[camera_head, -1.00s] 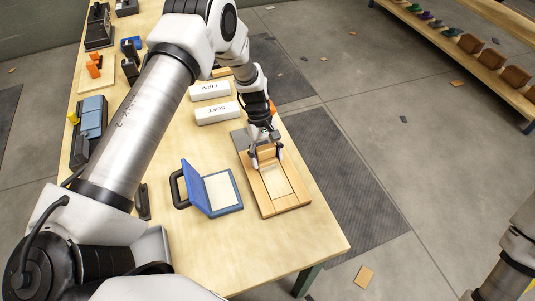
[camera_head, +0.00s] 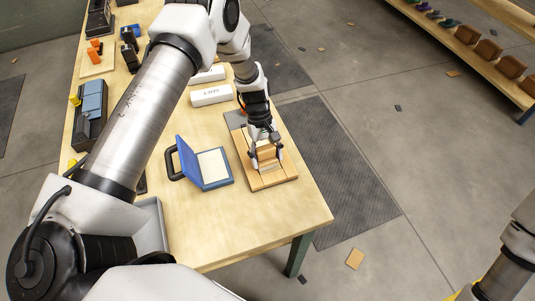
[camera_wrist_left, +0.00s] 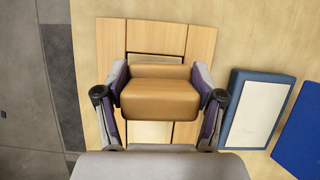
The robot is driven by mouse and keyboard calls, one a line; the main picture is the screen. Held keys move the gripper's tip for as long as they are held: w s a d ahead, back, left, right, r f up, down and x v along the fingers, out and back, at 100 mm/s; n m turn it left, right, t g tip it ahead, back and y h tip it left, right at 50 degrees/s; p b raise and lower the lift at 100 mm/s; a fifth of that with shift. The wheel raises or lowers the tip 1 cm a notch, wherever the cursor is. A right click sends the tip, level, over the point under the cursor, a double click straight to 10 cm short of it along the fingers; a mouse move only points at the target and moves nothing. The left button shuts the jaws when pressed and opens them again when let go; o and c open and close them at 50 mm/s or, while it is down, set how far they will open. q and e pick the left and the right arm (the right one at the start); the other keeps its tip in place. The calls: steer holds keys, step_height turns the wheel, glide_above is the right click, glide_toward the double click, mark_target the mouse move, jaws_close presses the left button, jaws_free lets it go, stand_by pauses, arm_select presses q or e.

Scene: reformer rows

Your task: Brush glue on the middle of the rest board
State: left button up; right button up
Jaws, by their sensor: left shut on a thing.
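The rest board (camera_head: 288,172) is a flat wooden board with a paler panel in its middle, lying near the table's right edge. My left gripper (camera_head: 266,158) is over it, shut on a tan block-shaped tool (camera_head: 267,154), likely the glue brush. In the left wrist view the tool (camera_wrist_left: 160,97) sits between both fingers, above the middle of the board (camera_wrist_left: 110,42). The pale panel (camera_wrist_left: 150,132) shows partly below the tool. The tool's underside is hidden, so I cannot tell whether it touches the board. My right gripper is out of view.
An open blue case with a pale pad (camera_head: 213,167) stands left of the board, its lid (camera_head: 187,162) raised. White labelled boxes (camera_head: 211,95) lie farther back. Blue and black items (camera_head: 91,105) line the table's left side. Bare tabletop (camera_head: 240,225) lies in front.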

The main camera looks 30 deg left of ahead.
mark_target(268, 162)
arm_select(q)
steer(key=shift+s+d, duration=0.25)
steer(key=shift+d, duration=0.05)
step_height(268, 162, up, 3)
steer(key=shift+s+d+f+p, duration=0.1)
steer(key=shift+d+p, duration=0.05)
steer(key=shift+p, duration=0.7)
steer(key=shift+p+v, duration=0.9)
steer(key=shift+v, duration=0.15)
steer(key=shift+s+d+r+p, duration=0.1)
steer(key=shift+r+p, duration=0.35)
steer(key=shift+r, duration=0.15)
steer(key=shift+s+d+r+p, duration=0.1)
steer(key=shift+r+p, duration=0.35)
steer(key=shift+r, duration=0.2)
steer(key=shift+w+a+r+p, duration=0.1)
steer(key=shift+r+p, duration=0.2)
steer(key=shift+r, duration=0.1)
